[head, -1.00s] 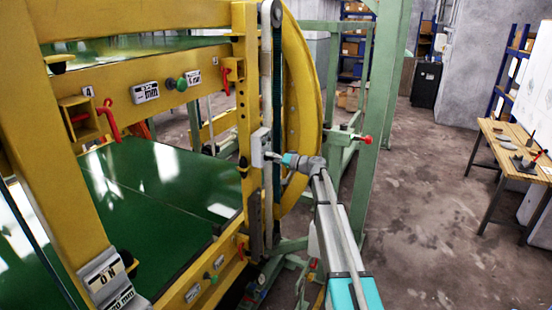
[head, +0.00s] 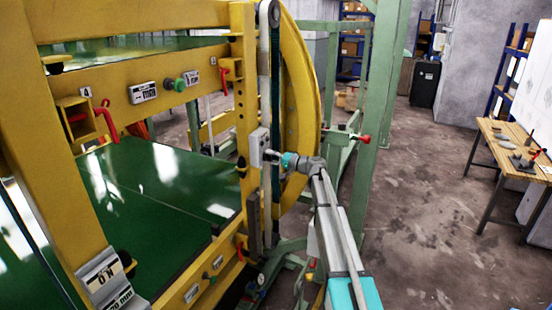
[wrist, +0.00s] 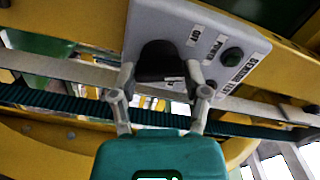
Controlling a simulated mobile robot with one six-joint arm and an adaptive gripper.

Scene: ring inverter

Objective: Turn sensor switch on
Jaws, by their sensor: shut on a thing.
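The sensor switch box is a light grey panel (wrist: 215,42) with a black rotary knob (wrist: 160,62), a dark round button (wrist: 232,57) and white labels, one of which reads OFF. In the head view the box (head: 258,146) is fixed to the yellow frame beside a vertical belt. My gripper (wrist: 160,78) has its two fingers on either side of the black knob and is shut on it. In the head view my gripper (head: 276,157) reaches the box from the right. The fingers hide part of the knob, and its exact setting is hard to read.
A yellow ring (head: 300,105) stands right behind my gripper. A green post (head: 384,120) stands to the right of it. Green panels (head: 160,175) lie inside the yellow frame at left. A wooden table (head: 507,145) stands far right, with open floor between.

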